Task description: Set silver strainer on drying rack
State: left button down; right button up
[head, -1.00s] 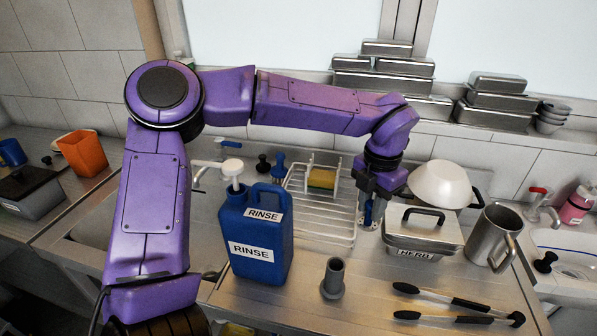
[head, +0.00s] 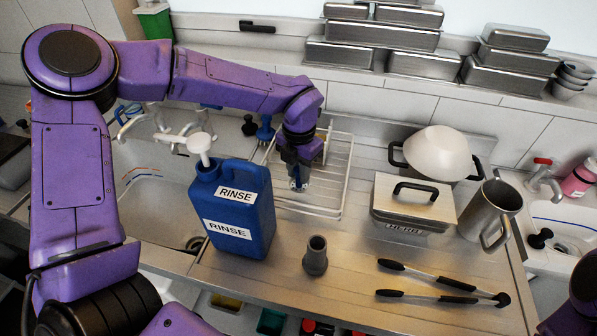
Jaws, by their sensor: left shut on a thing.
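My left gripper (head: 299,182) points down over the wire drying rack (head: 342,185), near its middle front. The rack stands on the steel counter behind the blue RINSE jug (head: 240,215). My right gripper is out of view; only a part of my right arm shows at the lower right.
A HERB container (head: 412,215) and a white bowl on a pot (head: 436,153) stand right of the rack. A grey cup (head: 315,257), tongs (head: 440,285) and a steel pitcher (head: 490,212) are on the counter. A sink (head: 160,205) lies left of the jug.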

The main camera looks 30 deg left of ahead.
pick_arm(q)
jog(key=shift+f, duration=0.85)
jog(key=shift+r, duration=0.1)
jog(key=c, duration=0.9)
grip_release()
jog(key=shift+f, duration=0.2)
jog(key=shift+r, duration=0.15)
notch_tip(320, 180, up, 11)
jog(key=shift+r+b, duration=0.15)
jog(key=shift+b, duration=0.6)
jog(key=shift+r, duration=0.4)
